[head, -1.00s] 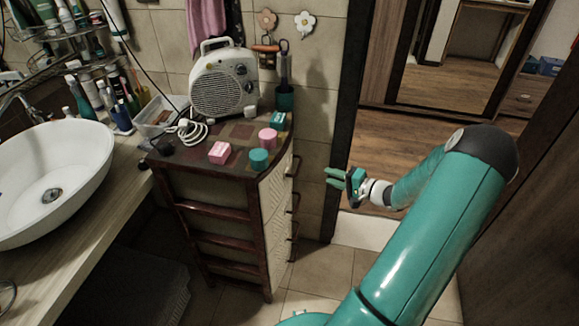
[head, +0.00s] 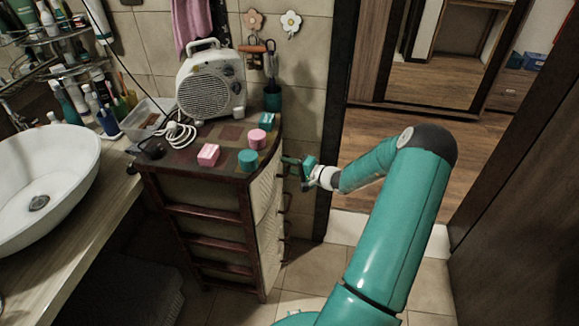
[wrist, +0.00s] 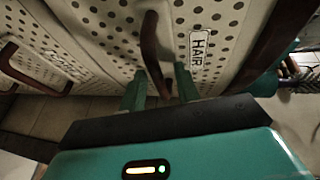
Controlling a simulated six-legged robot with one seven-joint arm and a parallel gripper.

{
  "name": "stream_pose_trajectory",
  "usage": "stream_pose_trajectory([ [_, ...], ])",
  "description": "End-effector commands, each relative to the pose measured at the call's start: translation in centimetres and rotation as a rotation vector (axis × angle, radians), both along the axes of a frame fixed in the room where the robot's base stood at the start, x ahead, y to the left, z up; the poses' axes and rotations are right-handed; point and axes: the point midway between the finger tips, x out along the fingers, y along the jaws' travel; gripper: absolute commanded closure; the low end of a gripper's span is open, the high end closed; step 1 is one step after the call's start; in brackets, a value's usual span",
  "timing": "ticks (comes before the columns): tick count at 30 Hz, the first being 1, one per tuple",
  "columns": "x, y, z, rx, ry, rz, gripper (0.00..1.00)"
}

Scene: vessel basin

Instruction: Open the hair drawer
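The hair drawer (wrist: 222,22) has a pale perforated front and a label reading HAIR (wrist: 199,48) in the wrist view. Its dark, curved handle (wrist: 152,45) stands out from the front beside the label. My gripper (wrist: 160,82) is open, with one green finger on each side of the handle's near part; I cannot tell whether either finger touches it. In the head view my gripper (head: 293,168) is at the right side of the dark wooden cabinet (head: 203,232), level with its top drawer. The drawer looks shut.
A second drawer handle (wrist: 30,78) shows at left in the wrist view, its label unreadable. On the cabinet top stand a fan heater (head: 211,88), pink and teal containers (head: 248,159) and a cable. A sink (head: 45,170) is at left.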

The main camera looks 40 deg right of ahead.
Motion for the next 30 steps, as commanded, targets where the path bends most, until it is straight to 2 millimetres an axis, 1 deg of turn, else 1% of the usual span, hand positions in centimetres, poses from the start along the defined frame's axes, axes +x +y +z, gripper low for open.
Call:
stream_pose_trajectory([
  [7,0.1,0.0,0.0,0.0,0.0,0.0,0.68],
  [12,0.1,0.0,0.0,0.0,0.0,0.0,1.0],
  [23,-0.3,-0.3,0.0,0.0,0.0,0.0,1.0],
  [26,-0.9,-0.8,0.0,0.0,0.0,0.0,1.0],
  [30,-2.6,-2.1,0.0,-0.001,0.0,-0.002,1.0],
])
